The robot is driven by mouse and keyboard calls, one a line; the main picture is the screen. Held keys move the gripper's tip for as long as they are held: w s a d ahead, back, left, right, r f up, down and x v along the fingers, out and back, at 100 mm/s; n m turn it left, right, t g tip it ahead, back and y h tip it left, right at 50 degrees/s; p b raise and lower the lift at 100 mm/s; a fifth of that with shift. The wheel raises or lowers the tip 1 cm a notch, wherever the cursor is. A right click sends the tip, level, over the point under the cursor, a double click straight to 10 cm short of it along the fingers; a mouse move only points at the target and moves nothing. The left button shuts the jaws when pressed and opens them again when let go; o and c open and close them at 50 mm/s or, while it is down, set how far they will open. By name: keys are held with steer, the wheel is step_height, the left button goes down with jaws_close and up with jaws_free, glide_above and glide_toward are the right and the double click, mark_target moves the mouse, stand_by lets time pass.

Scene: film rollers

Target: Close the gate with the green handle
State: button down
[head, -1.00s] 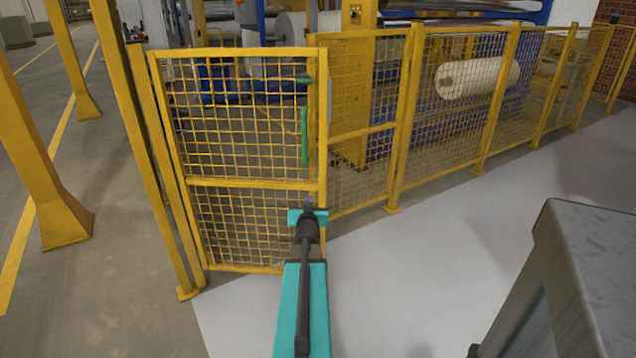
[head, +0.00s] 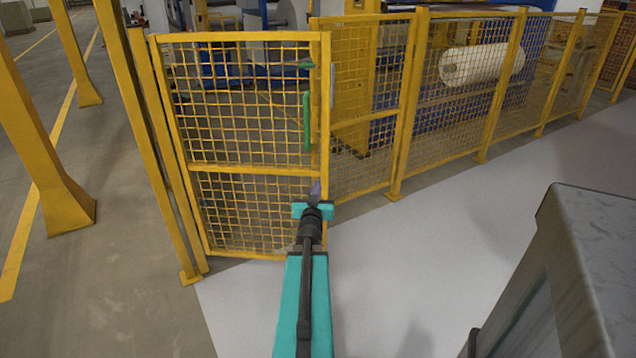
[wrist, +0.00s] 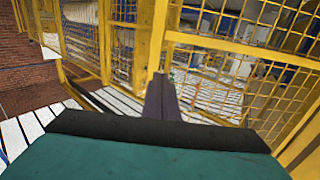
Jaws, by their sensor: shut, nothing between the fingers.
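The gate (head: 250,171) is a yellow frame with wire mesh, at the centre left of the head view. Its green handle (head: 307,122) stands upright near the gate's right edge, with a smaller green piece above it. The gate's right edge overlaps the end of the fence in the head view; I cannot tell how much gap lies between them. My gripper (head: 315,189) is shut and empty, low in front of the gate's right edge and below the handle. In the wrist view its dark fingers (wrist: 162,98) point towards yellow frame posts; contact is unclear.
Yellow mesh fence (head: 455,105) runs right from the gate, with a white roll (head: 482,66) behind it. A yellow post (head: 150,140) stands left of the gate. A grey metal block (head: 590,250) fills the lower right. Pale floor (head: 430,230) in front is clear.

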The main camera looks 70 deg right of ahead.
mark_target(321, 162)
steer(key=shift+x, duration=6.8)
